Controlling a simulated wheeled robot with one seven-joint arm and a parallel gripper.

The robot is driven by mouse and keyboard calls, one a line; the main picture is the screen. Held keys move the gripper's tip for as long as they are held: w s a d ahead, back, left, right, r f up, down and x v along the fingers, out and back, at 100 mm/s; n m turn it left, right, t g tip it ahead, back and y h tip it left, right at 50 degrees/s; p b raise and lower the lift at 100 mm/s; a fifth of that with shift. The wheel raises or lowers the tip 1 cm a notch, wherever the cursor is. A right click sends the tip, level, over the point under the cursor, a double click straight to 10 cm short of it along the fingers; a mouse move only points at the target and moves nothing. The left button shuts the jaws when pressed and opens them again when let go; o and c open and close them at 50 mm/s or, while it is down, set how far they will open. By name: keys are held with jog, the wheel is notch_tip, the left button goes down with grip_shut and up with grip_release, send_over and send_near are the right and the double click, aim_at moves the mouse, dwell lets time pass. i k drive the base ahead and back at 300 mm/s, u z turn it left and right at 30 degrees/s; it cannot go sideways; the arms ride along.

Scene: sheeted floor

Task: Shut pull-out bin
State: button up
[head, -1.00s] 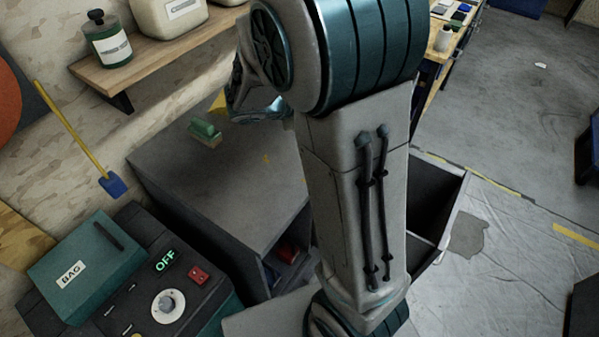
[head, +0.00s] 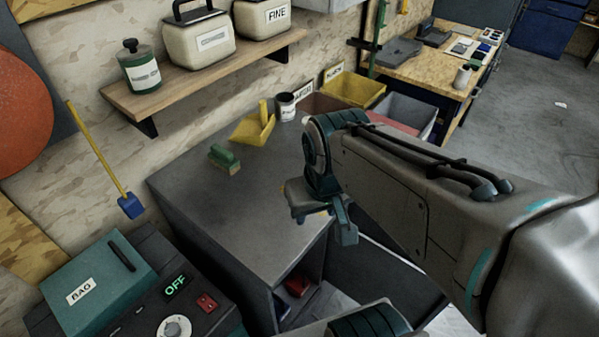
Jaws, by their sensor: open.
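The grey cabinet (head: 240,209) stands against the wall. The pull-out bin (head: 375,285) shows as a dark-walled box standing out from the cabinet's right side. My arm covers much of it, so how far it is out cannot be told exactly. My gripper (head: 326,226) hangs at the cabinet's right front edge, over or beside the bin's near end. Its jaws are open and I see nothing between them. Whether it touches the bin is unclear.
A green brush (head: 224,158), a yellow dustpan (head: 254,126) and a can (head: 286,106) stand on the cabinet top. Yellow and grey bins (head: 353,89) are behind. A machine with a BAG box (head: 98,277) is at the lower left. A wall shelf (head: 205,72) holds containers.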

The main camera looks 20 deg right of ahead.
aim_at(376, 268)
jog(key=u, duration=0.3)
jog(key=k, duration=1.7)
jog(key=z, duration=1.2)
jog(key=i, duration=1)
jog(key=u, duration=0.05)
